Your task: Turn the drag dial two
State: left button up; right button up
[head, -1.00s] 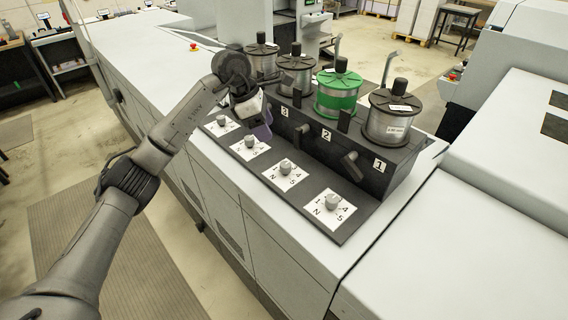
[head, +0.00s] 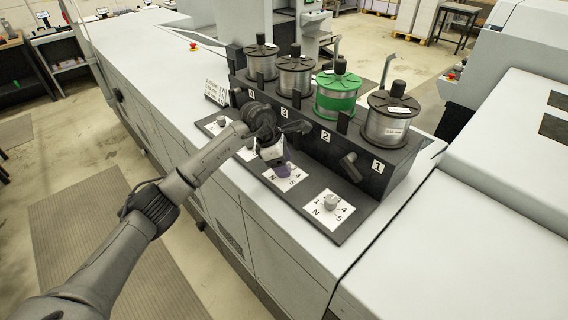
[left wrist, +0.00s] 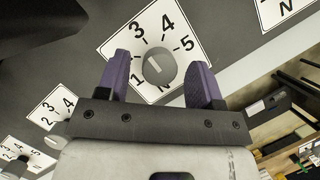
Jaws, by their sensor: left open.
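Drag dial two is the grey round knob (left wrist: 159,66) on a white card (left wrist: 190,32) marked 3, 4, 5 and N in the left wrist view. My left gripper (left wrist: 161,61) has its two purple fingers open, one on either side of the knob in that view; I cannot tell whether they touch it. In the head view, my left gripper (head: 282,169) is over dial two's card (head: 296,178) and hides the knob. The black spool housing bears the label 2 (head: 326,135) behind it. My right gripper is not in view.
Dial one (head: 331,202) sits on its own card to the right, clear of the gripper. Another dial (head: 221,121) lies to the left. The black spool housing (head: 355,150) with a dark lever (head: 348,159) and several spools, one green (head: 337,97), rises close behind the dials.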

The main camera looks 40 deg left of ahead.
pick_arm(q)
jog(key=shift+f, duration=0.35)
jog(key=c, duration=0.9)
jog(key=shift+n, duration=0.3)
jog(key=n, duration=0.2)
jog(key=n+t+y, duration=0.1)
jog(key=n, duration=0.1)
jog(key=shift+d+r+y, duration=0.1)
jog(key=shift+d+y, duration=0.05)
jog(key=shift+y, duration=0.15)
jog(key=shift+n+t+y, duration=0.4)
jog(key=shift+n+y, duration=0.4)
jog(key=shift+n, duration=1.7)
